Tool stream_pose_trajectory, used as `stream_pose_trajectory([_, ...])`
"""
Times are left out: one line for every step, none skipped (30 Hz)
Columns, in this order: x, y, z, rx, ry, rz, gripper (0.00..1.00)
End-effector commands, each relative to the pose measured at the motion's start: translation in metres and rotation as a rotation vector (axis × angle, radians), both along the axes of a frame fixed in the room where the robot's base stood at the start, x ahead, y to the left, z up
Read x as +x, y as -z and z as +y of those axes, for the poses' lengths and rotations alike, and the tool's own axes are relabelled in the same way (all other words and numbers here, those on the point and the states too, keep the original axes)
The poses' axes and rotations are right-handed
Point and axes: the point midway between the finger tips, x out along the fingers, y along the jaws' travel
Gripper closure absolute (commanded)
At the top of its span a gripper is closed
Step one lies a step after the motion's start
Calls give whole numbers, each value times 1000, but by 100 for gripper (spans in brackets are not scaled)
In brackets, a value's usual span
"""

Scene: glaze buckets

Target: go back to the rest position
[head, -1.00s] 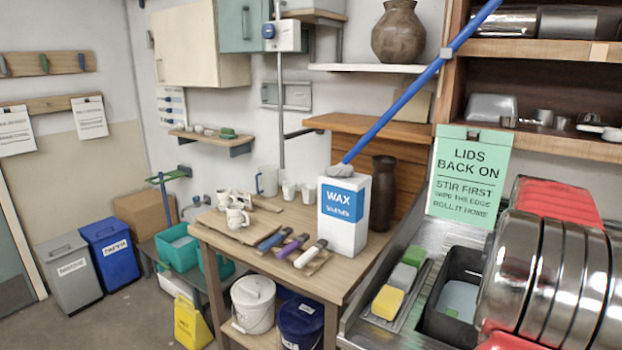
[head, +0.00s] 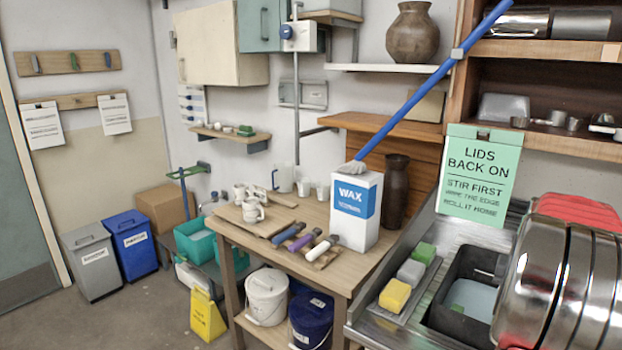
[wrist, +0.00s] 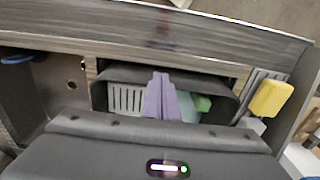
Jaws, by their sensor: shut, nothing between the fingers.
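My gripper (wrist: 160,78) shows in the wrist view, its two pale purple fingers together at the middle with nothing between them. The fingers point over a dark basin (wrist: 100,98) set in the metal counter; how high above it they are I cannot tell. A green piece and a pale slotted piece show in the basin beside and behind the fingers. The gripper is not seen in the head view, where the black basin (head: 457,269) stands at the lower right.
A yellow sponge (wrist: 270,98) lies right of the basin. A wooden table (head: 287,255) bears a white WAX box (head: 354,222), with a blue pole (head: 432,85) slanting above it. Floor at lower left (head: 140,325) is clear.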

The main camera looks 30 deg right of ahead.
Motion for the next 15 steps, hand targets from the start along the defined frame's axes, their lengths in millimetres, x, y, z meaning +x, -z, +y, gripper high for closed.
stream_pose_trajectory([3,0,8,-4,-10,-2,100])
stream_pose_trajectory([4,0,12,-5,-15,-2,100])
stream_pose_trajectory([7,0,18,-10,-25,-5,100])
stream_pose_trajectory([9,0,23,-13,-32,-7,100])
stream_pose_trajectory([11,0,29,-16,-41,-8,100])
stream_pose_trajectory([14,-1,36,-20,-52,-11,100])
stream_pose_trajectory([17,-1,42,-26,-64,-14,100])
stream_pose_trajectory([20,-2,49,-30,-75,-17,100])
stream_pose_trajectory([25,-3,59,-36,-92,-21,100])
stream_pose_trajectory([28,-4,68,-42,-108,-24,100])
stream_pose_trajectory([32,-5,76,-48,-123,-28,100])
stream_pose_trajectory([37,-6,89,-57,-146,-34,100])
stream_pose_trajectory([41,-7,99,-62,-164,-37,100])
stream_pose_trajectory([44,-8,109,-69,-181,-43,100])
stream_pose_trajectory([49,-10,122,-78,-206,-50,100])
